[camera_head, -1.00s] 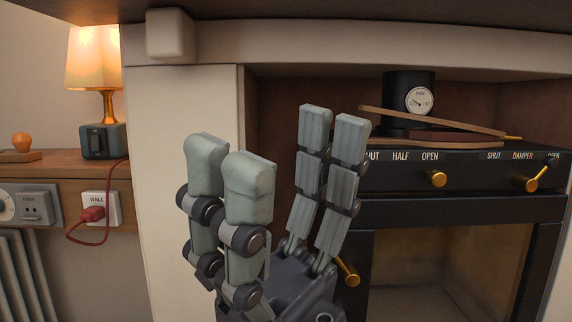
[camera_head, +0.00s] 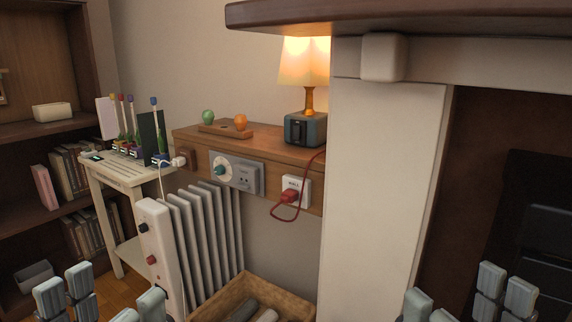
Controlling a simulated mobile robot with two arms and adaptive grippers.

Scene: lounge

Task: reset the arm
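My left gripper (camera_head: 108,298) shows at the bottom left edge, fingertips up. Its finger pads stand apart with a gap between them, and nothing shows in the gap. My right gripper (camera_head: 462,300) shows at the bottom right, in front of the fireplace's pale side pillar and dark opening. Its finger pads are also apart, with nothing seen between them. The lower parts of both grippers and both arms are cut off by the bottom edge.
A wooden shelf (camera_head: 268,149) carries a lit lamp (camera_head: 304,62) and a dark box. Below are a radiator (camera_head: 208,235) and a crate (camera_head: 292,299). A pale side table (camera_head: 128,170) and a bookcase stand left. The pale pillar (camera_head: 385,180) and mantel (camera_head: 450,16) are on the right.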

